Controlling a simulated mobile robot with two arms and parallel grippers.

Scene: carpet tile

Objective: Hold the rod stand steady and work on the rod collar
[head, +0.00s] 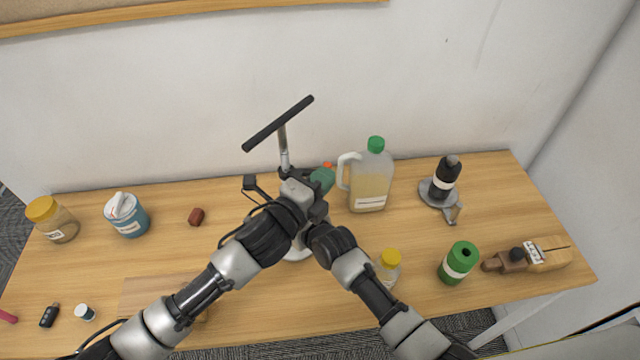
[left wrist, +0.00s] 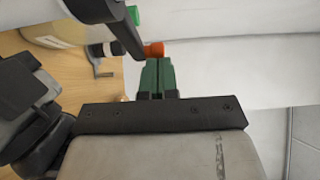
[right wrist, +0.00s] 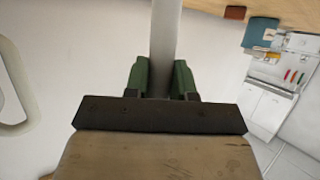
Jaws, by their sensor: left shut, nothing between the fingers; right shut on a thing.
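The rod stand has a silver rod (head: 284,145) with a long black crossbar (head: 279,124) on top. Its pale round base (head: 298,254) shows partly between my arms. My right gripper (right wrist: 161,70) is shut on the rod, which passes between its green fingers; in the head view my arms largely hide it. My left gripper (head: 322,180) is shut and empty close to the stand. Its green fingertips (left wrist: 158,62) are together, with a small orange piece (left wrist: 154,49) at their ends. I cannot tell whether that piece belongs to the rod collar. The collar itself is not clearly visible.
A jug (head: 369,185) with a green cap stands just right of the stand. A black bottle (head: 445,178), a green cylinder (head: 459,263) and a yellow-capped jar (head: 389,267) are to the right. A blue tub (head: 127,217) and brown block (head: 196,216) are left. The wall is behind.

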